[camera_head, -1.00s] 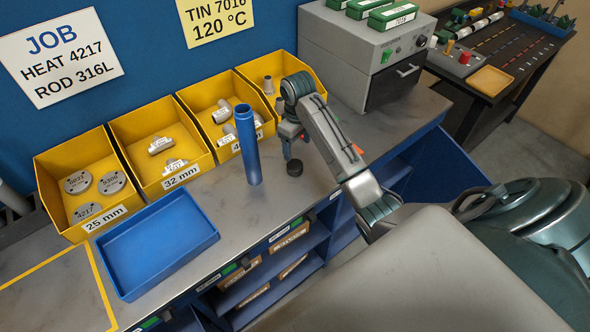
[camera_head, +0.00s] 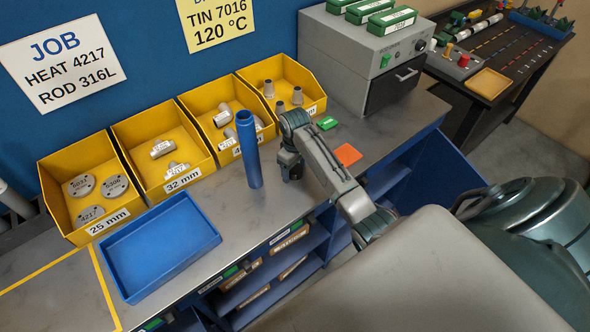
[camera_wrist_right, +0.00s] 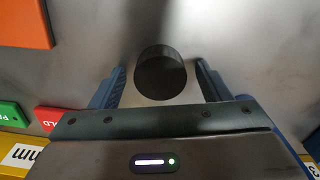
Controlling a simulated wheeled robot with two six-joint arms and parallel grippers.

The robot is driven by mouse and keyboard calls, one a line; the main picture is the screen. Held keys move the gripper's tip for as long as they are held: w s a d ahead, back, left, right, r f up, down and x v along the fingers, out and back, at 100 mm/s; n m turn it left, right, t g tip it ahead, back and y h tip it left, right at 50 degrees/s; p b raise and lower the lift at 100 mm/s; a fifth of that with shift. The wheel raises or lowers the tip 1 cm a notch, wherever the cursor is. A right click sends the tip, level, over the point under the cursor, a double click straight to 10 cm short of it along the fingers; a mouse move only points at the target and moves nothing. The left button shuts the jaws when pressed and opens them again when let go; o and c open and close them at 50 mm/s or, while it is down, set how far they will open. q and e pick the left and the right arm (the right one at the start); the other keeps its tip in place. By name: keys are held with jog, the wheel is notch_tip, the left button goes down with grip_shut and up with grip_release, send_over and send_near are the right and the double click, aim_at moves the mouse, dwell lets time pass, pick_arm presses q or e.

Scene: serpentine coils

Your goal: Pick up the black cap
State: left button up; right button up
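The black cap (camera_wrist_right: 160,72) is a round dark disc on the grey bench in the right wrist view. My right gripper (camera_wrist_right: 160,70) is open, with one blue finger on each side of the cap and a gap on both sides. In the head view my right gripper (camera_head: 291,176) points down at the bench, just right of the blue tube. There the cap is hidden or cannot be told apart from the dark fingers. My left gripper is not in view.
The blue upright tube (camera_head: 249,150) stands close to the left of my right gripper. An orange card (camera_head: 348,154) and a green card (camera_head: 327,122) lie to its right. Yellow bins (camera_head: 160,135) line the back, and a blue tray (camera_head: 160,245) lies at left.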

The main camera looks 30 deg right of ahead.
jog(key=c, duration=0.9)
jog(key=shift+r, duration=0.15)
